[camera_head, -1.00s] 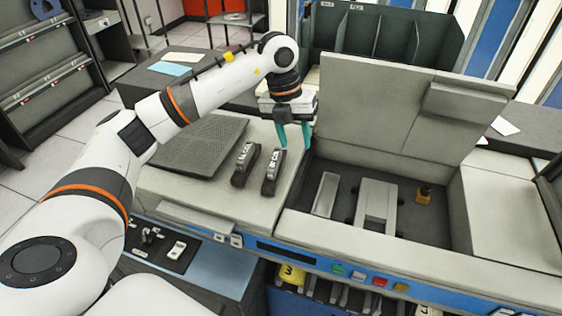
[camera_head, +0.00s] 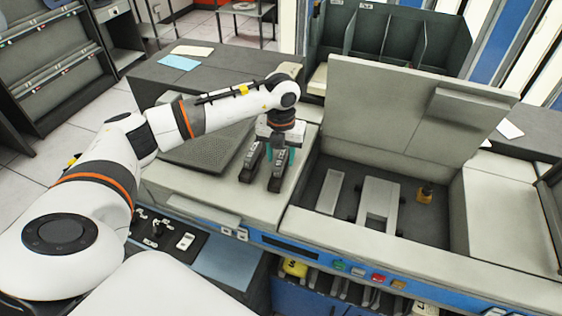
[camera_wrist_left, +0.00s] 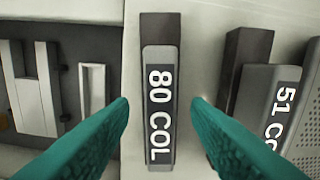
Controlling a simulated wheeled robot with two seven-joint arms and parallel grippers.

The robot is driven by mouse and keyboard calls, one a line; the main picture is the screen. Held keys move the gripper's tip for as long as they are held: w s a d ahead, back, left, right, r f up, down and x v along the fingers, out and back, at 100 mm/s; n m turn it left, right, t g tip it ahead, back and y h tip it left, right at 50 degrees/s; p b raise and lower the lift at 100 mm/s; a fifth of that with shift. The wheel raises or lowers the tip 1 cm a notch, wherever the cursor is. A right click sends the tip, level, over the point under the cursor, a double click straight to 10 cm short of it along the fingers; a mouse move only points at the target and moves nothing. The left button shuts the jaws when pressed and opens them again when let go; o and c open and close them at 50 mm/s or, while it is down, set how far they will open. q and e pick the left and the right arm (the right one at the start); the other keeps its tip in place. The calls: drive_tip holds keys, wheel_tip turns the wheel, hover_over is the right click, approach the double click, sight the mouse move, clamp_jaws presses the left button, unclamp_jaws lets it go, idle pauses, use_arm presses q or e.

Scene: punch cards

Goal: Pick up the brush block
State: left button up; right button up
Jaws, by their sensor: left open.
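Two dark brush blocks with grey tops and white labels lie side by side on the machine's pale top. The one marked 80 COL (camera_head: 277,178) is the right one in the head view; in the left wrist view it is central (camera_wrist_left: 159,105). The other, marked 51 COL (camera_head: 251,163), is at the right in the left wrist view (camera_wrist_left: 268,105). My left gripper (camera_head: 280,157) is open, with its teal fingers above and on either side of the 80 COL block. Contact cannot be told. My right gripper is not in view.
A dark ridged plate (camera_head: 203,143) lies left of the blocks, below my arm. An open bay with a raised lid (camera_head: 412,115) is to the right, holding a small pale tray (camera_head: 330,192) and a grey bracket (camera_head: 378,200). Coloured buttons (camera_head: 377,278) line the front edge.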

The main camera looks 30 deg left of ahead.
use_arm(q)
drive_tip(key=shift+f, duration=0.75)
drive_tip(key=shift+r, duration=0.1)
drive_tip(key=c, duration=0.9)
